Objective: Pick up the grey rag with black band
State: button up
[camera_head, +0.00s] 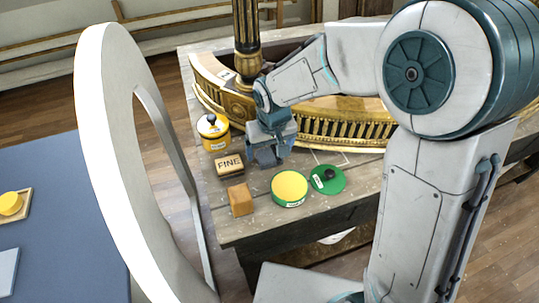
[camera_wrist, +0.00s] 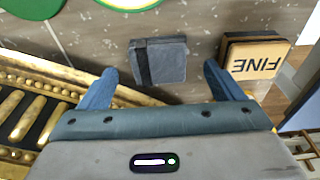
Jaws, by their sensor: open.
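The grey rag with black band (camera_wrist: 170,58) lies flat on the wooden top in the wrist view, a small square with the dark band near its left side. My gripper (camera_wrist: 160,76) is open and empty, its two blue fingers apart on either side of the rag in this view. The height of the fingers above it is hard to tell. In the head view my gripper (camera_head: 268,158) points down over the worktop, and I cannot make out the rag clearly behind it.
A block marked FINE (camera_head: 229,165) stands close to the rag. The gilt console (camera_head: 340,131) stands behind.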

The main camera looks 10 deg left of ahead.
aim_at(269, 155)
jog(key=shift+w+a+f, duration=0.1)
jog(key=shift+w+f, duration=0.1)
jog(key=shift+f, duration=1.05)
jog(key=c, duration=1.1)
jog(key=shift+o, duration=0.2)
jog(key=shift+r, duration=0.1)
notch_tip(269, 155, up, 10)
jog(key=shift+o, duration=1.2)
jog(key=shift+c, duration=0.8)
